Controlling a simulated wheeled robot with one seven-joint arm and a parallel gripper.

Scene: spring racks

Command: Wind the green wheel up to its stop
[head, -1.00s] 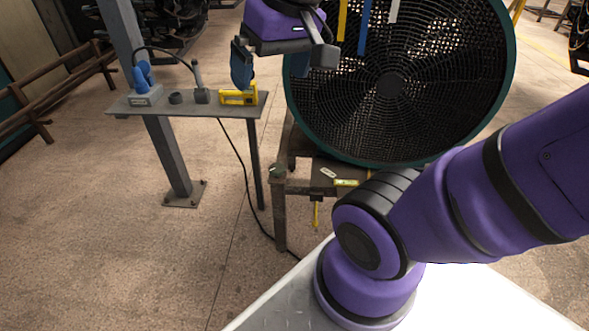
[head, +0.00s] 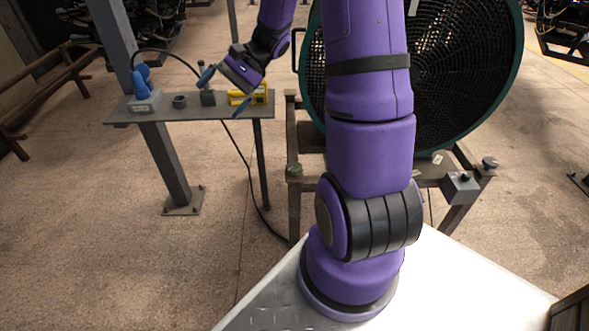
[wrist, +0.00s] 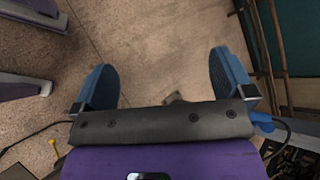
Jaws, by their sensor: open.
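My gripper (head: 224,92) is open and hangs near the shelf at left in the head view, tilted, with its blue fingers spread. In the wrist view the two blue fingers (wrist: 163,65) are apart, with only the floor showing between them. I cannot make out a green wheel for certain in either view. A small dull-green knob-like thing (head: 294,169) sits at the left front corner of the bench. It is too small to identify, and my gripper is well away from it, up and to the left. A large fan (head: 470,75) has a dark green rim.
The grey shelf (head: 130,113) holds a blue-handled tool (head: 142,90), a dark cup (head: 180,101) and a yellow tool (head: 258,96) close to my gripper. A grey box with a button (head: 461,187) is at the bench's right. My arm hides the middle of the bench.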

